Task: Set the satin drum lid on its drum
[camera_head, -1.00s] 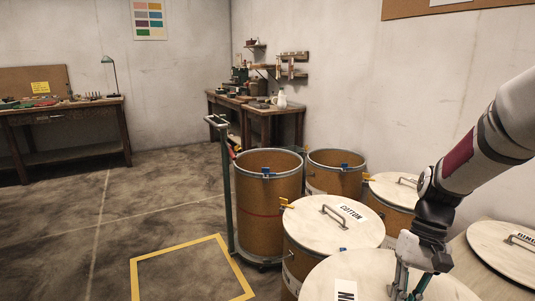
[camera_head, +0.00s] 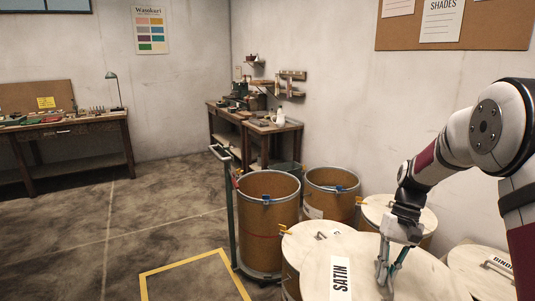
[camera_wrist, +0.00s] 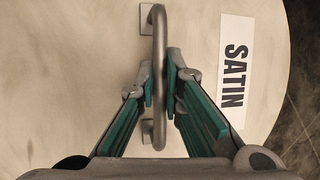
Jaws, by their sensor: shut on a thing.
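The satin drum lid (camera_head: 430,278) is a pale round disc with a white SATIN label (camera_head: 340,280), low in the head view. My gripper (camera_head: 386,284) is over it, shut on its metal bar handle. In the wrist view the fingers (camera_wrist: 160,82) close on both sides of the handle (camera_wrist: 159,30), and the lid (camera_wrist: 70,75) fills most of the picture. The lid looks level and raised, and it hides part of the cotton lid behind it. Two brown drums stand open: one nearer (camera_head: 268,222) and one behind it (camera_head: 325,205). I cannot read which is satin's.
The cotton drum's lid (camera_head: 303,240) is partly hidden. Another lidded drum (camera_head: 418,222) stands behind my gripper, and a lid marked BINDI… (camera_head: 470,262) lies at the right. A green cart handle post (camera_head: 230,220) rises beside the nearer open drum. Yellow-taped floor (camera_head: 190,264) is clear.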

